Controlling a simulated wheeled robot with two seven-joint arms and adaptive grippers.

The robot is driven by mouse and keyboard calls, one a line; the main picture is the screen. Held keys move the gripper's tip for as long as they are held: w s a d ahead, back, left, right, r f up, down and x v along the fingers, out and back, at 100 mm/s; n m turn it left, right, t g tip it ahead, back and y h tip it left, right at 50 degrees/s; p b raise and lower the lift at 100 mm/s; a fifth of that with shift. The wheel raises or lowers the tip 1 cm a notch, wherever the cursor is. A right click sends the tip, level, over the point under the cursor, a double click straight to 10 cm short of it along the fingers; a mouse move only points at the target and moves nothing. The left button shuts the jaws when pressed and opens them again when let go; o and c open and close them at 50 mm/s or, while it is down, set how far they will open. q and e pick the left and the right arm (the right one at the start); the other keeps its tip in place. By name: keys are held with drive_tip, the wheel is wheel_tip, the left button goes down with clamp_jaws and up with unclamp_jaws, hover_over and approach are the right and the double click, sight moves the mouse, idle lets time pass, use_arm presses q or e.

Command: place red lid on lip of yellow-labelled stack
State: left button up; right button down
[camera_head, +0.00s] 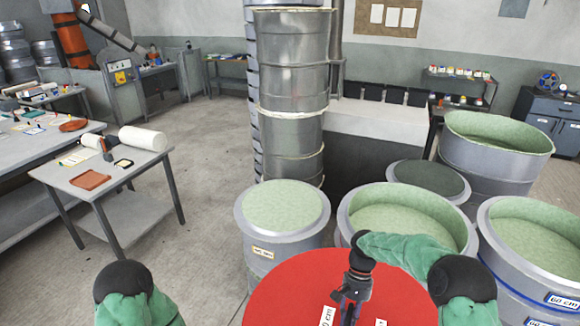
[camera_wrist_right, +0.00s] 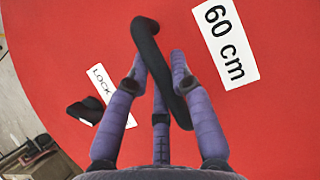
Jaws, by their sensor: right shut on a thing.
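The red lid (camera_head: 290,290) is at the bottom centre of the head view, cut off by the frame edge. It fills most of the right wrist view (camera_wrist_right: 260,130), with a white "60 cm" label and a "LOCK" label. My right gripper (camera_head: 350,296) is shut on the lid's black curved handle (camera_wrist_right: 150,45), its purple fingers around it (camera_wrist_right: 158,75). A grey drum (camera_head: 285,252) with a small yellowish label and pale green top stands just beyond the lid. Whether the lid touches any drum is unclear. My left gripper is out of view.
Open green-lined drums stand beyond and right of the lid (camera_head: 410,210), one with a blue-edged label (camera_head: 560,300). A tall metal cylinder stack (camera_head: 293,90) rises behind. A table (camera_head: 110,180) stands left; floor between is clear.

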drive_tip(key=n, duration=0.1)
drive_tip(key=s+n+h, duration=0.1)
drive_tip(key=s+d+n+h, duration=0.1)
drive_tip(key=n, duration=0.1)
drive_tip(key=shift+s+f, duration=0.2)
drive_tip(key=shift+f, duration=0.2)
wheel_tip(320, 180, down, 7)
drive_tip(key=b, duration=0.7)
